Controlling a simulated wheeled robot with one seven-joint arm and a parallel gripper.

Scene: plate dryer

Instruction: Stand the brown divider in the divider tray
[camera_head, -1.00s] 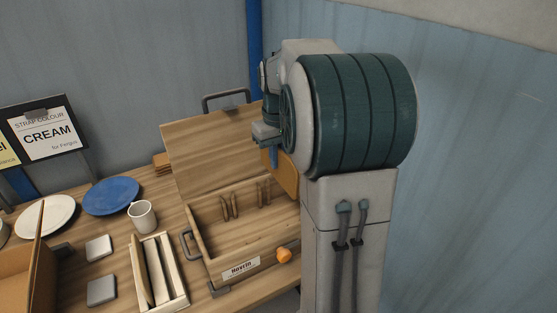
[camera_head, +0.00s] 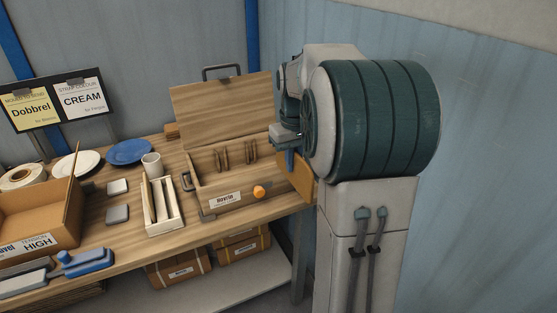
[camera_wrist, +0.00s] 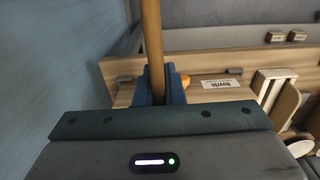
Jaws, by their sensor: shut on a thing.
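My gripper (camera_head: 289,155) is shut on the brown divider (camera_head: 301,181), a flat panel held on edge just right of the wooden case. In the wrist view the divider (camera_wrist: 152,45) rises between the two blue fingers of my gripper (camera_wrist: 158,85). The divider tray (camera_head: 178,215) is a cream, slotted tray on the bench left of the case. The tray also shows at the right of the wrist view (camera_wrist: 262,82). My arm hides part of the area around the grip.
The open wooden case (camera_head: 207,180) has a raised lid, inner pegs and an orange knob (camera_head: 259,192). A white mug (camera_head: 152,164), blue plate (camera_head: 130,151), grey squares and a cardboard box (camera_head: 62,225) are to the left. Shelf boxes sit below.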

